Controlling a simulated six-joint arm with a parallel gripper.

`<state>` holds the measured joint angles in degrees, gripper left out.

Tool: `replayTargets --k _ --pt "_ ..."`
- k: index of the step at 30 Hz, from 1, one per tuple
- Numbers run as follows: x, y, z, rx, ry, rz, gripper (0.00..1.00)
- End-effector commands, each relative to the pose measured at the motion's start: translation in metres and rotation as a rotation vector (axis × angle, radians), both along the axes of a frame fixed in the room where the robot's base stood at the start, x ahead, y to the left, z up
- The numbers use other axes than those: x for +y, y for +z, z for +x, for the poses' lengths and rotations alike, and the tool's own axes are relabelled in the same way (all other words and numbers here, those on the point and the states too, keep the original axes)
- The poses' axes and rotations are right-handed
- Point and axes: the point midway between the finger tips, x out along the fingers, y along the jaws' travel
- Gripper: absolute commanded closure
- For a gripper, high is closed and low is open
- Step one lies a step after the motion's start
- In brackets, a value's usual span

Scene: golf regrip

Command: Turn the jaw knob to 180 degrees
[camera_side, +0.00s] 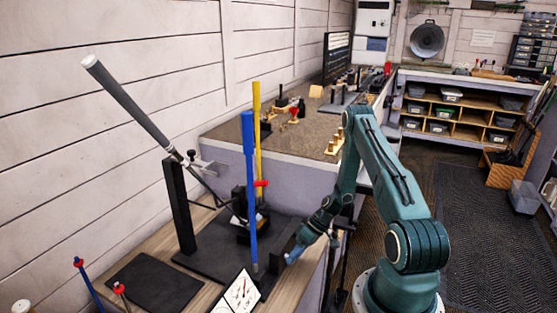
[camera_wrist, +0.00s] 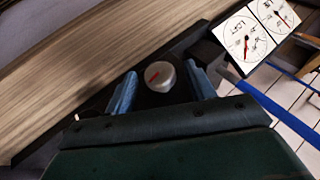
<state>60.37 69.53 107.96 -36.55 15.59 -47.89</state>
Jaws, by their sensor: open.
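The jaw knob (camera_wrist: 160,78) is a round silver-grey knob with a short red mark on its face, in the middle of the wrist view. The red mark lies slightly slanted, left of the knob's centre. My gripper (camera_wrist: 160,72) is open, with one blue finger on each side of the knob and a visible gap on both sides. In the side view my gripper (camera_side: 293,256) is low at the right end of the black base (camera_side: 215,248). The knob itself is hidden there.
A white card with two red-needled dials (camera_side: 240,293) stands in front; the dials (camera_wrist: 246,42) also show in the wrist view. A blue upright shaft (camera_side: 250,180) stands close to my gripper. A dark-gripped club (camera_side: 130,105) slants up at left. A wooden bench surface (camera_wrist: 70,70) surrounds the base.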

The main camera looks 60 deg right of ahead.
Motion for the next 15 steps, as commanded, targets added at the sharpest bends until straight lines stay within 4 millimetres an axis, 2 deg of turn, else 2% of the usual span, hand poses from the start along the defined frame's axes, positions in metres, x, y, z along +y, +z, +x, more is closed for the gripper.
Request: replayTargets --k 8,15 --pt "-0.011 0.016 -0.008 -0.001 -0.003 -0.002 0.45" --pt "-0.015 0.044 -0.011 -0.001 0.000 -0.003 0.45"
